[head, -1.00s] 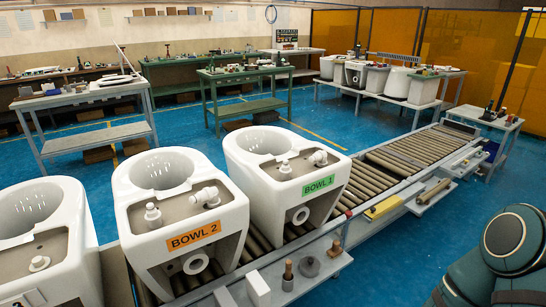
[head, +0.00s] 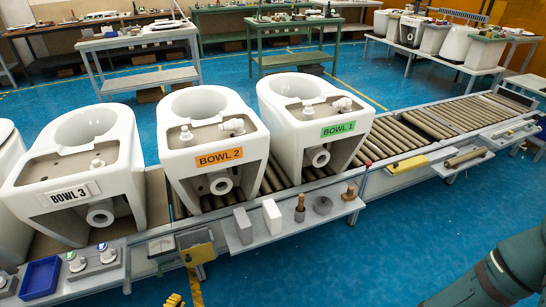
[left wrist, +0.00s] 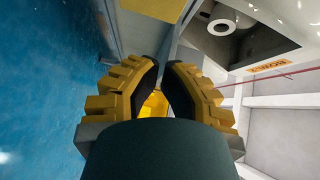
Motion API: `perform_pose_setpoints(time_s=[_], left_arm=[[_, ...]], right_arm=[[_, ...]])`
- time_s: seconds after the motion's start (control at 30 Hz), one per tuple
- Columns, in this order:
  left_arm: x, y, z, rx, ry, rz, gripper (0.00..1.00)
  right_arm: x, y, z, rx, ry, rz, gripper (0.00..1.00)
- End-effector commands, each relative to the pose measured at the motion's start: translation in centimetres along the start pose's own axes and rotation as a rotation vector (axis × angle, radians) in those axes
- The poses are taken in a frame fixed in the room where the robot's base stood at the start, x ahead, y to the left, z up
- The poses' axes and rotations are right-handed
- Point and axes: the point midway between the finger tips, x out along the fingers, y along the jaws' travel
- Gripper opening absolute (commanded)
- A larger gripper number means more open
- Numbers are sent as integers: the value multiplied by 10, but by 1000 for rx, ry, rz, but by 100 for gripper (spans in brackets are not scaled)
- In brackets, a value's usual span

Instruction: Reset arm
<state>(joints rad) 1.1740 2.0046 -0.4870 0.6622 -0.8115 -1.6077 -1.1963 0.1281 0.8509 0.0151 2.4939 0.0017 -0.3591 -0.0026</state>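My left gripper (head: 174,300) shows only as a small yellow piece at the bottom edge of the head view, in front of the conveyor. In the left wrist view its yellow, black-padded fingers (left wrist: 164,68) stand slightly apart, with a narrow gap between the tips. I see nothing held between them. The gripper is over the blue floor beside the conveyor's front edge. A dark green arm link of mine (head: 500,275) fills the lower right corner of the head view; my right gripper is not visible.
Bowl 3 (head: 120,150), bowl 2 (head: 185,160) and bowl 1 (head: 290,140) stand on the roller conveyor (head: 425,122). A yellow box (head: 198,254) and a front shelf (head: 245,245) with small parts jut out near my left gripper. Blue floor (head: 350,270) is clear in front.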

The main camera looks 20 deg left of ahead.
Motion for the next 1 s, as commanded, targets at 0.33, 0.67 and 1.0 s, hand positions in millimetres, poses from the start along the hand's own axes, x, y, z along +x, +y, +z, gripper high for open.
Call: perform_pose_setpoints(time_s=[0.33, 0.67, 1.0], left_arm=[[81, -29, 10, -361, -216, 168, 0], [155, -81, -99, -934, -477, 413, 0], [116, -159, -305, -1402, -731, 807, 0]], right_arm=[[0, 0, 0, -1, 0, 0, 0], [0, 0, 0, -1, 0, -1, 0], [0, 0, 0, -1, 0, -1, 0]])
